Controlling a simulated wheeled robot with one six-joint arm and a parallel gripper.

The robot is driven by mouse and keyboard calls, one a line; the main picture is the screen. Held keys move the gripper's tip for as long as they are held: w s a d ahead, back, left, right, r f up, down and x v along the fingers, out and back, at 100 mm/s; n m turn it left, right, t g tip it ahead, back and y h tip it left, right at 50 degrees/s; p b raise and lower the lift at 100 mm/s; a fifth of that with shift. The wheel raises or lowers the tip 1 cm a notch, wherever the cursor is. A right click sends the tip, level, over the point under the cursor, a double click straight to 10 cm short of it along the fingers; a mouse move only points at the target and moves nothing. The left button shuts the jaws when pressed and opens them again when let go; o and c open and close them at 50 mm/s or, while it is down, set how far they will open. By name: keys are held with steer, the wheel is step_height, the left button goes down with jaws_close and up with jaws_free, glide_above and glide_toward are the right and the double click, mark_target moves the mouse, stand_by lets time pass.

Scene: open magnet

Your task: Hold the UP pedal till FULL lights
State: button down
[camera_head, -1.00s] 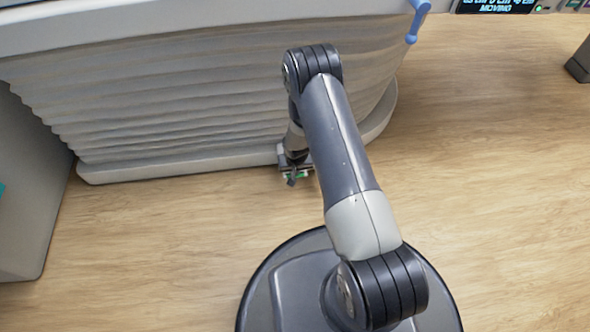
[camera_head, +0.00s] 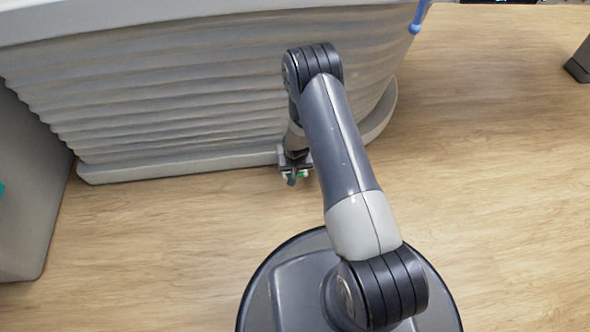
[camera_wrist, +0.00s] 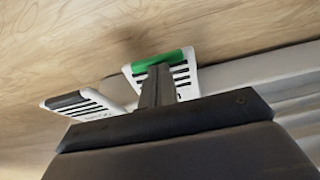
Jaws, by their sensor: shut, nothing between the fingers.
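A white pedal with dark slots and a green edge bar (camera_wrist: 180,56) sits low at the foot of the couch, and a bit of its green shows in the head view (camera_head: 303,175). My gripper (camera_wrist: 158,72) is shut and empty, its fingertips over this pedal near the green bar. They appear to rest on it, though the contact itself is hidden. In the head view my gripper (camera_head: 292,180) is small at the couch base. A second white pedal with a dark edge bar (camera_wrist: 66,101) lies to the left. No UP label is readable. The display is nearly cut off at the top right; no FULL light shows.
The couch with pleated grey bellows (camera_head: 170,100) stands on a pale base plinth (camera_head: 130,172). A blue handle (camera_head: 419,17) hangs at its right end. A grey cabinet (camera_head: 25,200) stands at left. Wooden floor (camera_head: 490,180) is clear at right.

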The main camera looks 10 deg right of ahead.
step_height(320, 180, up, 5)
steer(key=shift+f+p, duration=0.15)
steer(key=shift+p, duration=1.1)
steer(key=s+r+p, duration=0.3)
steer(key=s+r, duration=0.1)
steer(key=r, duration=0.4)
steer(key=shift+a, duration=0.1)
